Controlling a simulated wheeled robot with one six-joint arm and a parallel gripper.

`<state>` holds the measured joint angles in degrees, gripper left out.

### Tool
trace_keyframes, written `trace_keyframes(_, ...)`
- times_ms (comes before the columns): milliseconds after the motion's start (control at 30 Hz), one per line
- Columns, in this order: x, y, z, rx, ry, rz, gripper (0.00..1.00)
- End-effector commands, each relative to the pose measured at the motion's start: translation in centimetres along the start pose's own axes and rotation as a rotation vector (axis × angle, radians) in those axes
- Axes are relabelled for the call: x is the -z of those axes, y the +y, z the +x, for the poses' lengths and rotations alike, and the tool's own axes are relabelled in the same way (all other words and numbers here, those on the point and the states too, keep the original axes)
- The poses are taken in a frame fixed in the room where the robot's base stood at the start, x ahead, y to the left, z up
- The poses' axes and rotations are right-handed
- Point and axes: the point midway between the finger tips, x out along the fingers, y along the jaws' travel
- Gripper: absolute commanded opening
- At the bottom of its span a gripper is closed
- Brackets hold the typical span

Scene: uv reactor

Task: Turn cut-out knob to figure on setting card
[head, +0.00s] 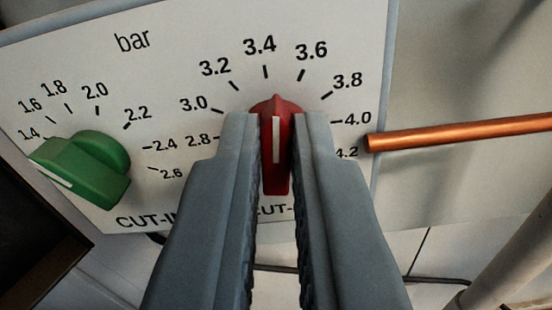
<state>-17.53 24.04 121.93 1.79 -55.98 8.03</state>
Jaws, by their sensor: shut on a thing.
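The red cut-out knob (276,150) sits on a white panel (180,45) marked "bar". Its white line stands upright in the picture. Its pointed tip lies between the 3.4 and 3.6 marks, nearer 3.4; the exact reading is hard to judge from this angle. The knob's printed scale runs from 2.8 at left to 4.2 at right. My gripper (277,130) is shut on the red knob, with one finger on each side. The fingers hide part of the knob's sides and of its "CUT-" label. The setting card is not in view.
A green knob (95,165) with its own scale, 1.4 to 2.6, stands left on the panel. A copper pipe (460,132) runs right from near the panel's edge. A dark framed opening (30,235) lies lower left, and a pale pipe (510,265) lower right.

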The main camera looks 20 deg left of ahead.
Motion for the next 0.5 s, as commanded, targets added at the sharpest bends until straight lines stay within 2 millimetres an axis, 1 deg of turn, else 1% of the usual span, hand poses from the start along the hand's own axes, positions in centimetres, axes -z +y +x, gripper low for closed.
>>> trace_keyframes(500,-0.08,0.28,-0.01,0.000,0.000,0.471,0.00)
